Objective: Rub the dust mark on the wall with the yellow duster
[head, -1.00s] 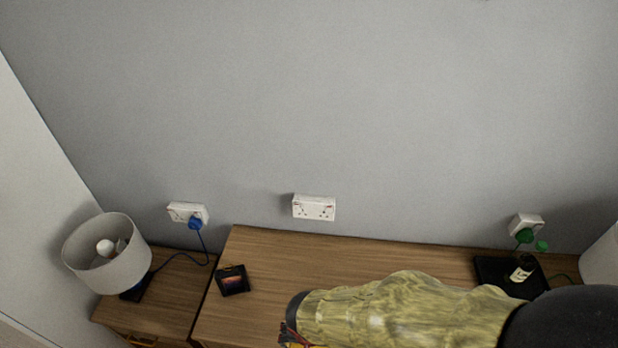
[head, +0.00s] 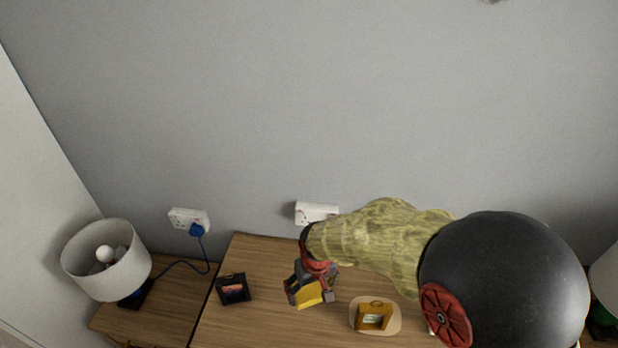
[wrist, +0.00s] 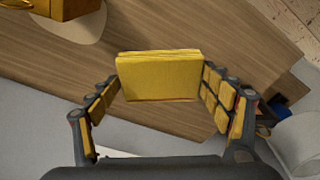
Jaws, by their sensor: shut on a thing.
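The yellow duster (head: 310,294) is a small yellow block. My gripper (head: 311,285) is shut on it, above the wooden top in the head view. In the wrist view the duster (wrist: 160,78) sits between the two padded fingers of my gripper (wrist: 160,95). A small dark smudge (head: 491,1), which looks like the dust mark, is cut by the top edge of the head view. It is on the grey wall (head: 330,100), well above and right of my gripper. The duster is apart from it.
An orange clock-like box (head: 374,316) stands on a pale round mat (head: 357,322). A small dark frame (head: 233,288) stands on the wooden top (head: 255,260). A lamp (head: 106,262) is at left. White sockets (head: 316,212) are low on the wall; the wall above is clear.

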